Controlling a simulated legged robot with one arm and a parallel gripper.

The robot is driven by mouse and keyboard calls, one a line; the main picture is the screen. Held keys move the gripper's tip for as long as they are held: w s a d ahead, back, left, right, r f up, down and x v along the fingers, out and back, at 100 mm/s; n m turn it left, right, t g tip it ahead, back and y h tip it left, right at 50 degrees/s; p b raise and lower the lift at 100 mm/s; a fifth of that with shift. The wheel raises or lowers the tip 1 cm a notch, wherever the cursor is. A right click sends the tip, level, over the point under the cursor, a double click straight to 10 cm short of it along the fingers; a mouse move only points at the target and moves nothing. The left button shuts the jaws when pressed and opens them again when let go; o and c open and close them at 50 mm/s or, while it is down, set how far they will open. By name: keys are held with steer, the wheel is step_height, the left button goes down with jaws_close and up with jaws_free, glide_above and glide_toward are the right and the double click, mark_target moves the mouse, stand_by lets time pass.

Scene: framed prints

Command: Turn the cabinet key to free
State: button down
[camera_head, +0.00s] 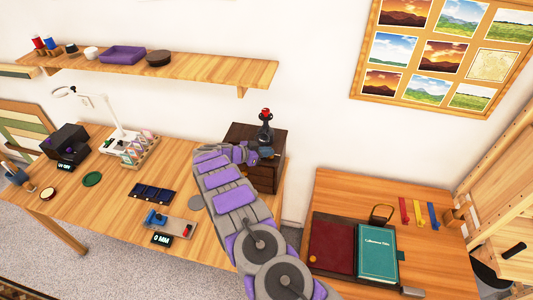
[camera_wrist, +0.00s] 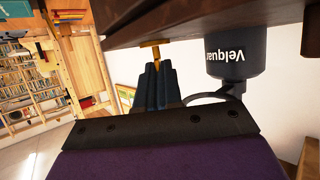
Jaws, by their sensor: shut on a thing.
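The small dark brown cabinet (camera_head: 268,175) stands at the right end of the long wooden table. Its dark wood also fills the top of the wrist view (camera_wrist: 200,20). A brass key (camera_wrist: 155,50) shows in the wrist view against the dark wood, with its outer part between my fingertips. My gripper (camera_wrist: 156,72) has dark blue fingers and is shut on the key. In the head view, my gripper (camera_head: 264,154) is at the cabinet's front, and the key is hidden there.
A black object with a red top (camera_head: 266,128) stands on the cabinet. A dark cylinder marked Velquar (camera_wrist: 236,52) is close beside my fingers, with a cable near it. The long table (camera_head: 110,195) holds a lamp (camera_head: 115,125) and dark blue tray (camera_head: 153,193). A side table holds a teal book (camera_head: 376,252).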

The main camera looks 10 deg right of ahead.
steer(key=shift+w+a+r, duration=0.1)
steer(key=shift+w, duration=0.05)
steer(key=c, duration=1.3)
jaws_free()
steer(key=v, duration=1.7)
steer(key=shift+a, duration=0.3)
